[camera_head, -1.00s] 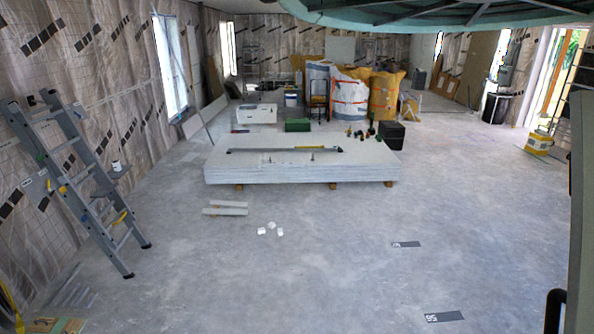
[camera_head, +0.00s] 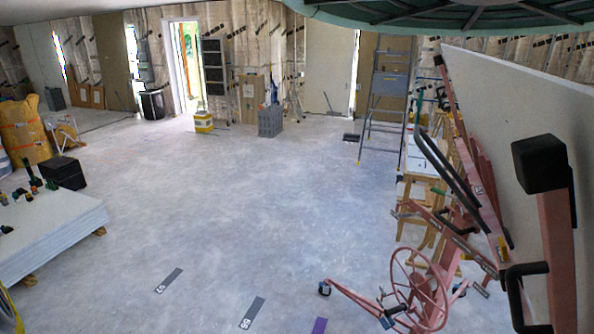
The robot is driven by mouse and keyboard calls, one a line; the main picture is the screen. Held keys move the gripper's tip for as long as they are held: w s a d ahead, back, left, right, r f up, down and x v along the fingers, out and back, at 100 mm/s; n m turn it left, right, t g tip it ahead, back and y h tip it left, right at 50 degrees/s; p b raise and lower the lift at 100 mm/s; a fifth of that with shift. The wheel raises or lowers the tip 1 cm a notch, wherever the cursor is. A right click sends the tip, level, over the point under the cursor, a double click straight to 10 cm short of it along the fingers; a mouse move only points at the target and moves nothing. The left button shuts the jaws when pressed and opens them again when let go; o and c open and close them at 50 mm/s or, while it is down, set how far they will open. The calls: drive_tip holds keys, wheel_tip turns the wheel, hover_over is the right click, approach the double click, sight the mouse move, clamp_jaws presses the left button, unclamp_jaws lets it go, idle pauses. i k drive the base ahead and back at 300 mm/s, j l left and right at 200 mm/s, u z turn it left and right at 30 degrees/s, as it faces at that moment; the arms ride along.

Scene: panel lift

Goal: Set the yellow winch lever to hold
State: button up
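A pinkish-red panel lift (camera_head: 478,215) stands at the right, holding a large pale board (camera_head: 530,120) tilted on its frame. Its spoked winch wheel (camera_head: 420,289) is low at the front, above the legs and casters. A small yellow piece (camera_head: 504,248) shows on the frame to the right of the wheel. I cannot tell whether it is the winch lever, nor which setting it has. My gripper is not in view.
A wooden trestle (camera_head: 421,190) and a stepladder (camera_head: 387,95) stand behind the lift. A stack of boards (camera_head: 45,235) is at the left. Flat floor markers (camera_head: 252,313) lie at the front. The middle of the floor is clear.

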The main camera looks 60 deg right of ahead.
sight(463, 257)
drive_tip(key=i+l+z, duration=0.3)
drive_tip(key=z, duration=0.2)
drive_tip(key=i+l+z, duration=0.15)
drive_tip(key=i+z, duration=0.8)
drive_tip(key=i+j+z, duration=0.15)
drive_tip(key=i+z, duration=0.2)
drive_tip(key=z, duration=0.15)
drive_tip(key=i+z, duration=0.2)
drive_tip(key=z, duration=0.2)
drive_tip(key=i+z, duration=0.15)
drive_tip(key=z, duration=0.2)
drive_tip(key=i+j+z, duration=0.2)
drive_tip(key=z, duration=0.2)
drive_tip(key=i+j+z, duration=0.15)
drive_tip(key=z, duration=0.55)
